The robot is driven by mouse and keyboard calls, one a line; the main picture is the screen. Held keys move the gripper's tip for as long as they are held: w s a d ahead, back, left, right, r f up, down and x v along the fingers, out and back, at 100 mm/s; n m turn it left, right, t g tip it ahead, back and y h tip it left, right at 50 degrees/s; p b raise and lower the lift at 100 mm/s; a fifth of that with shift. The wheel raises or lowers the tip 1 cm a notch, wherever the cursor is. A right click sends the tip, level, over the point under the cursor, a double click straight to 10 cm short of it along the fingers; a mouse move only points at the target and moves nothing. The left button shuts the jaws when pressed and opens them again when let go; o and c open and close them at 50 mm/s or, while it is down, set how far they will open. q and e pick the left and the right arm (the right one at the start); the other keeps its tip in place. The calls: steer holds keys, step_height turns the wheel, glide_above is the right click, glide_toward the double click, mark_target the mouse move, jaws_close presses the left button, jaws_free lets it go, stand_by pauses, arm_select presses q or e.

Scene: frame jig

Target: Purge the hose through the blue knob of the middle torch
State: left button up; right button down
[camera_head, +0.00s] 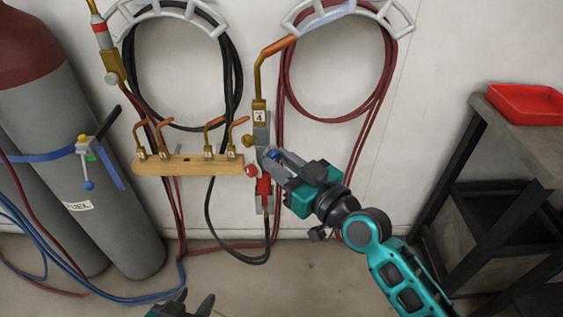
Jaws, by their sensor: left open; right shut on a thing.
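A torch (260,112) with a copper neck and a tag reading 4 hangs upright on the wall near the middle of the view. My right gripper (269,157) reaches it from the right and is shut at its valve body. A bit of the blue knob (274,154) shows between the fingers, which hide most of it. A red knob (250,170) sticks out on the torch's left side, apart from the fingers. My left gripper (195,303) is open and empty at the bottom edge, far below the torch.
A wooden rack (190,166) with several copper tips sits left of the torch. Black hose (235,75) and red hose (385,85) hang coiled. A dark stand (505,145) holds a red tray (520,103).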

steer(key=shift+m+p, duration=0.3)
steer(key=shift+m, duration=0.4)
steer(key=shift+r+m+p, duration=0.1)
steer(key=shift+m+p, duration=0.6)
steer(key=shift+m, duration=0.5)
steer(key=m+p, duration=0.1)
steer(key=m, duration=0.1)
steer(key=shift+m+g, duration=0.3)
steer(key=m+p, duration=0.1)
steer(key=m, duration=0.3)
steer(key=shift+m+p, duration=0.3)
steer(key=shift+m, duration=1.2)
